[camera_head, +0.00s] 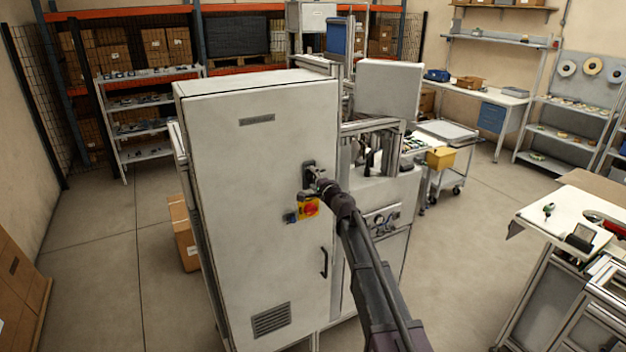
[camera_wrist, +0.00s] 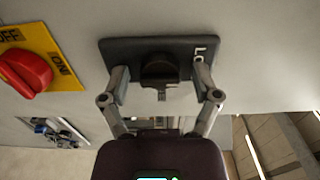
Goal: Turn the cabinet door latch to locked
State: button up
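The cabinet door (camera_head: 255,140) is grey and looks shut. The latch (camera_head: 308,172) is a dark plate high on its right side, partly hidden by my gripper (camera_head: 320,183). In the wrist view the latch plate (camera_wrist: 130,50) carries a dark knob (camera_wrist: 160,70) in its middle. White letters beginning "LO" show at the plate's right end, partly covered by a finger. My gripper (camera_wrist: 160,76) has its fingers spread on both sides of the knob, with a gap on each side. The knob's exact turn is hard to read.
A red rotary switch on a yellow plate (camera_wrist: 28,72) marked OFF and ON sits beside the latch; it also shows in the head view (camera_head: 308,207). A black door handle (camera_head: 323,262) is lower down. A machine (camera_head: 385,195) stands right of the cabinet. Open floor lies further right.

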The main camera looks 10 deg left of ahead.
dwell(0.3)
jog(key=v, duration=1.2)
dwell(0.3)
jog(key=s+d+f+n+g+h+b, duration=0.1)
jog(key=s+d+f+n+g+b, duration=0.3)
jog(key=s+f, duration=0.5)
jog(key=s+d+f+n+g+h+b, duration=0.1)
jog(key=s+d+f+n+g+b, duration=0.15)
jog(key=s+f+n+g, duration=0.6)
jog(key=s+d+f+m+g+h+b, duration=0.1)
jog(key=s+d+f+h+b, duration=0.4)
jog(key=s+d+f, duration=0.8)
jog(key=s+d+g+h, duration=0.1)
jog(key=h, duration=0.2)
jog(key=shift+o, duration=0.2)
jog(key=shift+a+m+g, duration=0.1)
jog(key=shift+m+g, duration=0.15)
